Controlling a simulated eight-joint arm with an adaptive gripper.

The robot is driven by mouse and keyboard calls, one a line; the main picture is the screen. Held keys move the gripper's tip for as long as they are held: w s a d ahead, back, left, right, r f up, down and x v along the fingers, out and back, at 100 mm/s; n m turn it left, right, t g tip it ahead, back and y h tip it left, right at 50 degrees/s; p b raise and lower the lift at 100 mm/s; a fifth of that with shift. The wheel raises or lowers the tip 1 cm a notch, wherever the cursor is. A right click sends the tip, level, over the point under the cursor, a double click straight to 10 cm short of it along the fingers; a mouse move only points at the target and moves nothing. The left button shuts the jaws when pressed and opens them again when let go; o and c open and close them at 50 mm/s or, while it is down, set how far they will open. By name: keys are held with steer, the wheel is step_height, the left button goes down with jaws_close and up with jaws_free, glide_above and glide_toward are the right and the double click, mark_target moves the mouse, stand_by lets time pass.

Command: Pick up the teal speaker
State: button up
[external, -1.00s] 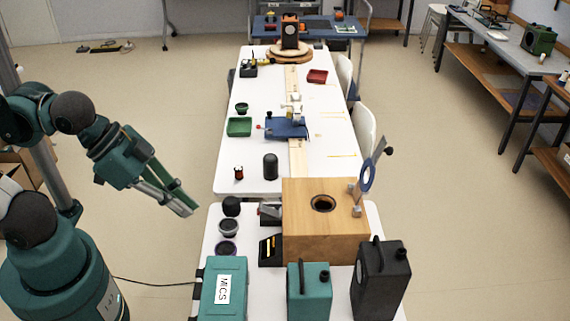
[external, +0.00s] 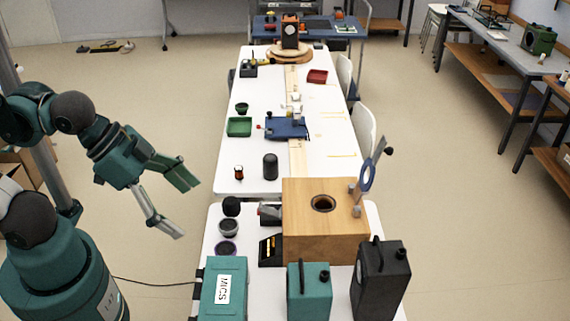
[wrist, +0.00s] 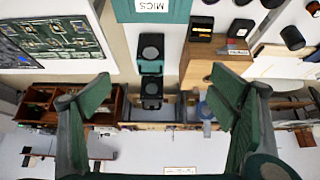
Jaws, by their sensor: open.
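The teal speaker (external: 310,292) is a teal box with a dark handle on top. It stands at the front edge of the near white table, between a teal case labelled MICS (external: 222,300) and a black speaker (external: 380,284). My gripper (external: 184,210) is wide open and empty. It hangs in the air left of the table, apart from the speaker. In the wrist view my open fingers (wrist: 163,98) have nothing held between them.
A wooden box (external: 325,240) with a round hole stands behind the speakers. Small black round items (external: 229,227) sit behind the MICS case. A longer white table (external: 245,165) with trays lies beyond. A cable runs to the MICS case.

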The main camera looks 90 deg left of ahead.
steer(key=shift+w, duration=0.1)
steer(key=m+g+h+p, duration=0.3)
steer(key=m+g, duration=0.2)
steer(key=m, duration=0.8)
glide_above(310, 272)
steer(key=s, duration=0.5)
step_height(310, 272, down, 11)
steer(key=w+f+m, duration=0.1)
steer(key=f, duration=0.1)
steer(key=w+f+m+g+h, duration=0.1)
steer(key=w+f, duration=0.1)
steer(key=f, duration=0.1)
steer(key=w+a+f+m, duration=0.1)
steer(key=f+m, duration=0.1)
steer(key=shift+w+f+g, duration=0.25)
steer(key=shift+f+g, duration=0.1)
steer(key=shift+g, duration=0.05)
steer(key=shift+w+a+f+m, duration=0.1)
steer(key=shift+w+f+m, duration=0.15)
steer(key=shift+f+m, duration=0.4)
steer(key=shift+f, duration=0.1)
steer(key=shift+x, duration=1.3)
